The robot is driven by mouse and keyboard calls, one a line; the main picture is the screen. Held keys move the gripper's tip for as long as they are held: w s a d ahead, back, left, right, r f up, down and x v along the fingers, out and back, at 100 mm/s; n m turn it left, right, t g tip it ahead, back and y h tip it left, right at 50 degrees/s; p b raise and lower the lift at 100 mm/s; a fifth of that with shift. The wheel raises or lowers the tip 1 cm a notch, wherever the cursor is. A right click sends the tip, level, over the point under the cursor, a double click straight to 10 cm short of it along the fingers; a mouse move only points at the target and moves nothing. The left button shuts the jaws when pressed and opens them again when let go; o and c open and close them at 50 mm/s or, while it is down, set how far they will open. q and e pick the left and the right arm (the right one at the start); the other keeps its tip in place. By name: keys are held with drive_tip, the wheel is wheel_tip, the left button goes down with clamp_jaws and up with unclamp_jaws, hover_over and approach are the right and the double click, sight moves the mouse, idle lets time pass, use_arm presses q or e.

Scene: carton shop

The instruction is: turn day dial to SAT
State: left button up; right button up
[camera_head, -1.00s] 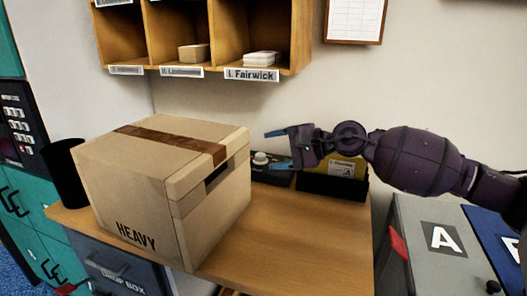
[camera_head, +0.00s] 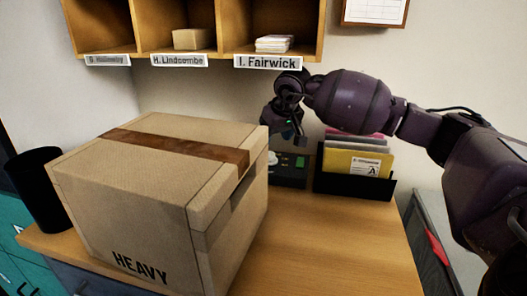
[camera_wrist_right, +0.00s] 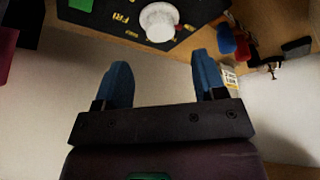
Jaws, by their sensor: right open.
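The day dial is a white round knob (camera_wrist_right: 158,20) on a dark panel (camera_wrist_right: 118,18) with yellow lettering, at the top of the right wrist view. "FRI" is readable left of the knob; the dial's pointer setting is not clear. In the head view the dark device (camera_head: 290,175) sits on the desk behind the carton, its pale knob (camera_head: 272,158) partly hidden. My right gripper (camera_head: 287,138) points down just above the device. In the wrist view its blue fingers (camera_wrist_right: 162,70) are apart and empty, with the knob beyond their tips, not between them. My left gripper is not in view.
A large carton marked HEAVY (camera_head: 140,200) stands left of the device. A black file holder (camera_head: 355,183) with folders stands close on its right. Pigeonholes (camera_head: 190,50) hang above. A black bin (camera_head: 40,190) is at far left. The desk front (camera_head: 330,245) is clear.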

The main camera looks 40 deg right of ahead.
sight(270, 154)
drive_tip(key=b+x, duration=0.1)
drive_tip(key=x, duration=0.5)
drive_tip(key=shift+w+f, duration=0.1)
drive_tip(key=shift+f, duration=0.25)
drive_tip(key=c, duration=0.9)
